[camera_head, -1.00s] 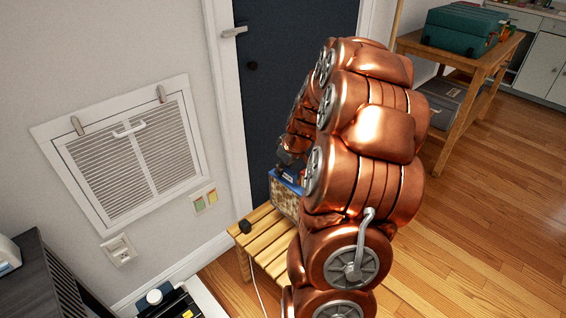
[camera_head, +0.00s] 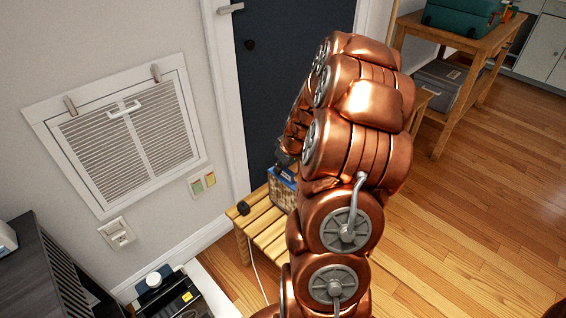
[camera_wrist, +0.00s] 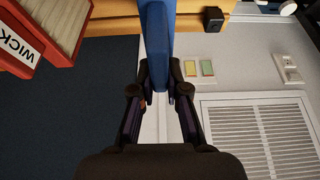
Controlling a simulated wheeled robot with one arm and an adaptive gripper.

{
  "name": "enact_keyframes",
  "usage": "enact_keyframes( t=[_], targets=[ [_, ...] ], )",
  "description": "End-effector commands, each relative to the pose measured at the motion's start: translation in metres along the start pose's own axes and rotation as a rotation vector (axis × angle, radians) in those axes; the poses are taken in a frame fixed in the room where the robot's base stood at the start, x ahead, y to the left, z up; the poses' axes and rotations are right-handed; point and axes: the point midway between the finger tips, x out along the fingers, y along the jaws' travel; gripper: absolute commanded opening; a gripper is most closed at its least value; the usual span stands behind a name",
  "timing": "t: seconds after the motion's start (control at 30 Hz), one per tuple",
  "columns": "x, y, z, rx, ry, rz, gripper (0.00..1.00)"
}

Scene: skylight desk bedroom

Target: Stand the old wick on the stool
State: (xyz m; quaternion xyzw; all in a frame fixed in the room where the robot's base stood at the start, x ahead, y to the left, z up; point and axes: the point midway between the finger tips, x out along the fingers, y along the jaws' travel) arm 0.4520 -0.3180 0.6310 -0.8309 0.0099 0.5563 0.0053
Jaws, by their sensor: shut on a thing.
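The old wick, a tan mottled block with a blue frame (camera_head: 284,190), is upright at the far right part of the slatted wooden stool (camera_head: 262,236), partly hidden by my arm. I cannot tell whether its bottom touches the slats. In the wrist view its blue frame (camera_wrist: 157,30) rises between the fingers of my gripper (camera_wrist: 158,84), which is shut on it. My gripper (camera_head: 284,160) is above the stool in the head view. A second wick, red-framed with cream pleats and a "WICK" label (camera_wrist: 18,42), shows at the upper left of the wrist view.
A small dark knob-like thing (camera_head: 243,208) is on the stool's left corner. A dark door (camera_head: 290,60) and a wall vent (camera_head: 125,140) stand behind. A wooden table (camera_head: 465,40) is at upper right. Floor to the right is clear.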

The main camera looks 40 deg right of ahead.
Motion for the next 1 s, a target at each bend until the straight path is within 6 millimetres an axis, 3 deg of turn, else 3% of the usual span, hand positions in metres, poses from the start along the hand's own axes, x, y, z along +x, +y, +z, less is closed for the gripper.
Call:
enact_keyframes(
  t=[1.0],
  targets=[
    [0.0095,0.0002,0.0041,0.001,0.000,0.000,0.00]
  ],
)
